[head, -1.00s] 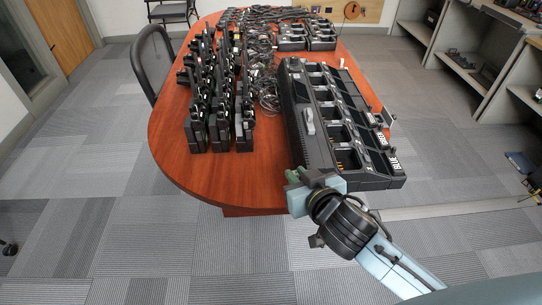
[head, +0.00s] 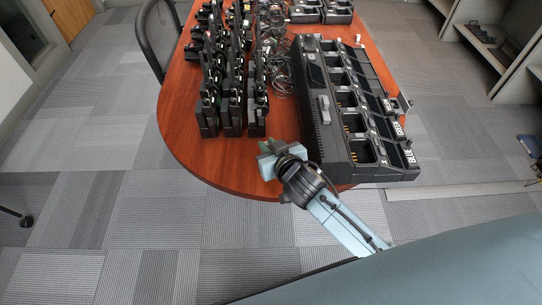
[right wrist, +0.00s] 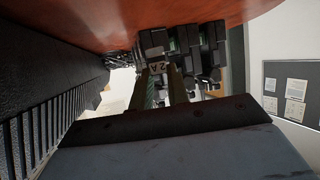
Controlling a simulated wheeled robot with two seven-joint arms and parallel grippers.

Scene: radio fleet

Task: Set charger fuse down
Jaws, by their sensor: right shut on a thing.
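My right gripper (head: 265,150) is at the table's front edge, just left of the big charger's front corner. In the right wrist view its greenish fingers (right wrist: 163,88) are shut on a small pale piece marked "2 A", the charger fuse (right wrist: 157,68). The fuse is not clear in the head view, where the gripper hides it. The black multi-bay charger (head: 350,115) lies along the right side of the table, with empty bays and labels on its right edge. Whether the fuse touches the table, I cannot tell. My left gripper is not in view.
Rows of black radios (head: 230,90) stand on the red-brown table (head: 190,130) behind and left of the gripper. Tangled cables (head: 280,65) lie between radios and charger. Bare tabletop shows between the radios and the front edge. Smaller chargers (head: 322,12) sit at the back.

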